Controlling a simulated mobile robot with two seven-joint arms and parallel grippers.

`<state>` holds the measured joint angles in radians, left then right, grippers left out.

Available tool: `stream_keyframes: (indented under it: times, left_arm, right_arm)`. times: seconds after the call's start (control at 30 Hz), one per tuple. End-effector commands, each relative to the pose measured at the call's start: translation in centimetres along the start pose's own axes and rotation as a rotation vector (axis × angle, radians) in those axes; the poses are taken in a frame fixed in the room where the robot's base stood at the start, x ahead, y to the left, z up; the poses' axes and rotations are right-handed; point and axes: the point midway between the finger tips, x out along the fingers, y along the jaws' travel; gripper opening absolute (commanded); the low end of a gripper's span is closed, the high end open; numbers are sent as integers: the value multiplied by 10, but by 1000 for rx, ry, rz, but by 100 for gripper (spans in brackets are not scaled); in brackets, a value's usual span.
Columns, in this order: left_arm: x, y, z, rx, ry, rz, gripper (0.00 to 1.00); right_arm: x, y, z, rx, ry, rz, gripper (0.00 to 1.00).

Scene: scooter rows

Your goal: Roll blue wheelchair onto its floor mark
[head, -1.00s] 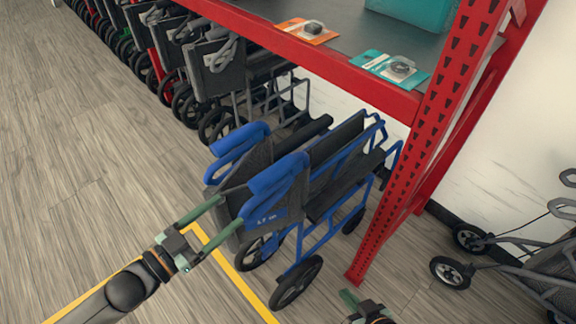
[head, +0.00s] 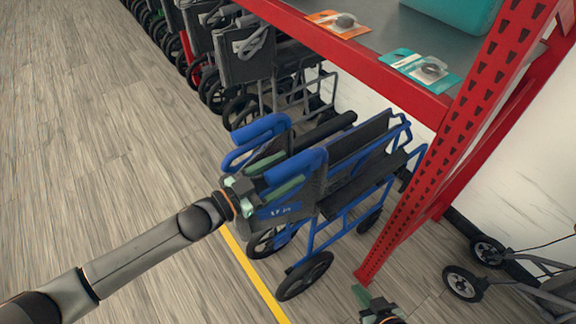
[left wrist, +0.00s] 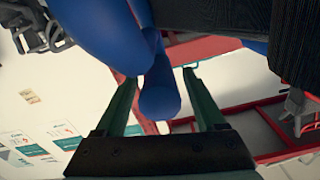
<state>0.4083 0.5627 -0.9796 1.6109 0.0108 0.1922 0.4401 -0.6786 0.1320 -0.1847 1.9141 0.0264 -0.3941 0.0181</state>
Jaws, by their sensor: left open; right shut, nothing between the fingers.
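The blue wheelchair (head: 314,185) stands upright beside the red shelf post, with its blue padded handles toward me. My left gripper (head: 284,171) is open at its back. In the left wrist view the rounded blue handle end (left wrist: 160,97) lies between the two green fingers (left wrist: 165,100), with space visible on both sides. A yellow floor line (head: 255,275), seemingly part of the floor mark, runs along the chair's near side, close to its wheels. The rest of the mark is out of view or hidden. My right gripper (head: 364,296) is shut and empty at the bottom, near the post foot.
A red shelf post (head: 455,140) rises right of the chair, under a shelf with packaged items (head: 420,68). A wheeled cart (head: 535,285) is at the right. The wood floor at left is clear (head: 90,160).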

Motion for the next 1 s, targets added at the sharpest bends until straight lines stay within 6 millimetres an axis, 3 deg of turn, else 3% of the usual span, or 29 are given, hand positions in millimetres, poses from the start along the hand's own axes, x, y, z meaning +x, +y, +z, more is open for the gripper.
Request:
stream_keyframes:
  times: [0.13, 0.43, 1.0]
  left_arm:
    - [11, 0, 0, 0, -1, 1, 72]
    - [13, 0, 0, 0, -1, 1, 72]
    - [12, 1, 0, 0, -1, 1, 9]
  right_arm:
    - [0, 0, 0, 0, 0, 0, 0]
    - [0, 0, 0, 0, 0, 0, 0]
    - [0, 0, 0, 1, 0, 0, 0]
